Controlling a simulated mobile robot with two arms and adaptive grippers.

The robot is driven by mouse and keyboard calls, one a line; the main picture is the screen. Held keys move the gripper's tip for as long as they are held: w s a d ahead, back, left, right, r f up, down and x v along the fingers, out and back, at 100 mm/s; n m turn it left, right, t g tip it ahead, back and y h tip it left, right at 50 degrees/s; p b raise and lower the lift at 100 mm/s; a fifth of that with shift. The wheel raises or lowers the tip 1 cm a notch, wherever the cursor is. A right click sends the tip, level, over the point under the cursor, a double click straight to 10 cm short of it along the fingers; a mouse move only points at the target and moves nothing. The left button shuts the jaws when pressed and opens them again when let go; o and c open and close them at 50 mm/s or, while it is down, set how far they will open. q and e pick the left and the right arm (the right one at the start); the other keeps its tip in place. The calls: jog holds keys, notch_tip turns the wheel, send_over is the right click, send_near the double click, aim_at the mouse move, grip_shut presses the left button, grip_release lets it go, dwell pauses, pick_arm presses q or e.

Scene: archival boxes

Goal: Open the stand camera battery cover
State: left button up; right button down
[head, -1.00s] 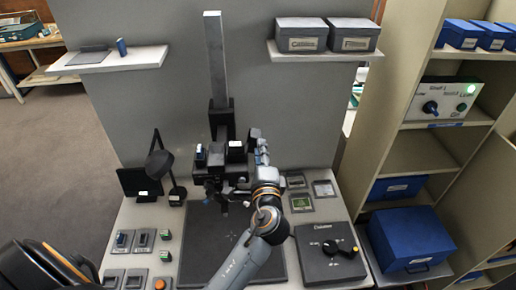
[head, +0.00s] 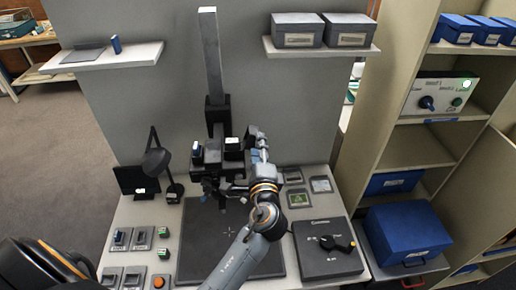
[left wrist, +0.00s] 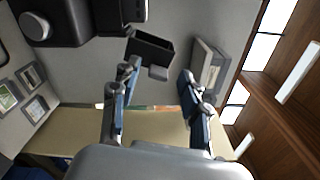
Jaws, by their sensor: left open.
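The stand camera (head: 211,158) is a dark body on the upright column (head: 213,60), above the dark baseboard. My left gripper (head: 243,154) is at the right side of the camera; the arm partly hides that side. In the left wrist view my left gripper (left wrist: 158,92) has its two fingers wide apart, with nothing held between them. Beyond the fingertips is a dark box-like part (left wrist: 150,45) with a small grey tab (left wrist: 158,73); I cannot tell whether it is the battery cover. A dark body with a round knob (left wrist: 36,27) is at its upper left. My right gripper is not visible.
The baseboard (head: 195,255) is bare apart from my arm over it. A control box with a black knob (head: 338,243) stands at right, a desk lamp (head: 157,160) at left. Wall shelves (head: 105,60) are above. A cabinet with blue boxes (head: 408,232) is at far right.

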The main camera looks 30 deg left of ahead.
pick_arm(q)
jog(key=v, duration=1.2)
jog(key=shift+s, duration=0.1)
jog(key=d+f+m+g+h+b, duration=0.1)
jog(key=d+f+g+h, duration=0.15)
jog(key=f, duration=0.95)
jog(key=d+f+g+h+b, duration=0.1)
jog(key=d+f+h+b, duration=0.15)
jog(key=f, duration=0.95)
jog(key=s+f+n+g+h+b, duration=0.1)
jog(key=s+f+g, duration=0.15)
jog(key=f, duration=0.65)
jog(key=s+f+n+g+h, duration=0.15)
jog(key=s+f, duration=0.25)
jog(key=f, duration=0.5)
jog(key=s+a+f+n+g+h+b, duration=0.2)
jog(key=s+a+f+n+g, duration=0.1)
jog(key=s+f, duration=1.05)
jog(key=s+a+f+n+g+b, duration=0.1)
jog(key=s+a+f+n+g, duration=0.1)
jog(key=s+f, duration=0.4)
jog(key=s+a+f+n+g+b, duration=0.1)
jog(key=s+a+f+n, duration=0.4)
jog(key=s, duration=0.6)
jog(key=shift+s+f+n+g+b, duration=0.25)
jog(key=shift+f+n+g+b, duration=0.1)
jog(key=shift+f, duration=0.45)
